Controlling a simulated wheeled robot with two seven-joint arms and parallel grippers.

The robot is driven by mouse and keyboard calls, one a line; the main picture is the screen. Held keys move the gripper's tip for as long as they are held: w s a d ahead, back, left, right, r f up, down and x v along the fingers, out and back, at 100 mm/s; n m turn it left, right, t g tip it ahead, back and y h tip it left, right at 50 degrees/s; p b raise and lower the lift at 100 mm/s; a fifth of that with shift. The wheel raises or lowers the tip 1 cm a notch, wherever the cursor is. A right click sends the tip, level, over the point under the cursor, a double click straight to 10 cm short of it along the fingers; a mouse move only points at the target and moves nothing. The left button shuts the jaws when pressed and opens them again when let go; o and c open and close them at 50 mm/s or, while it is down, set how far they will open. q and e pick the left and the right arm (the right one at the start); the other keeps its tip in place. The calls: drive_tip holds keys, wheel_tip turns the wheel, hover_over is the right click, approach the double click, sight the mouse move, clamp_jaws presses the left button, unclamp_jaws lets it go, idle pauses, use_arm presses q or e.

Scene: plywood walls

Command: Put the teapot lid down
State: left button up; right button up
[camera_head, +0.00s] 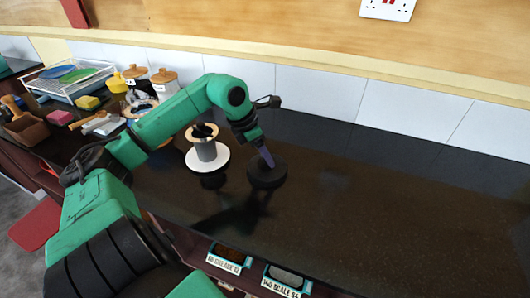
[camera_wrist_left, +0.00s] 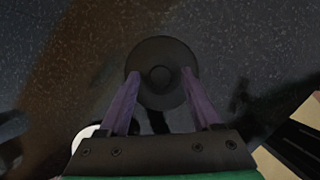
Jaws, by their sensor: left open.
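The teapot lid, a dark round disc (camera_head: 267,178), lies on the black counter. In the left wrist view the lid (camera_wrist_left: 160,50) shows a small round knob at its centre. My left gripper (camera_head: 267,158) points down at the lid from above. In the left wrist view the purple fingers of my left gripper (camera_wrist_left: 161,72) are apart, with their tips over the lid's left and right sides and the knob between them. I cannot tell whether the fingertips touch the lid. No teapot can be made out for certain. My right gripper is not in view.
A grey cylinder with a wooden rim (camera_head: 207,150) stands on a white disc (camera_head: 193,163) just left of the lid. Jars (camera_head: 165,82), sponges and a dish rack (camera_head: 68,84) crowd the counter's left end. The counter (camera_head: 400,200) is clear to the right.

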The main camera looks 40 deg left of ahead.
use_arm(q)
drive_tip(key=b+v, duration=0.3)
drive_tip(key=v, duration=0.8)
drive_tip(key=shift+s+r, duration=0.2)
drive_tip(key=shift+r, duration=0.15)
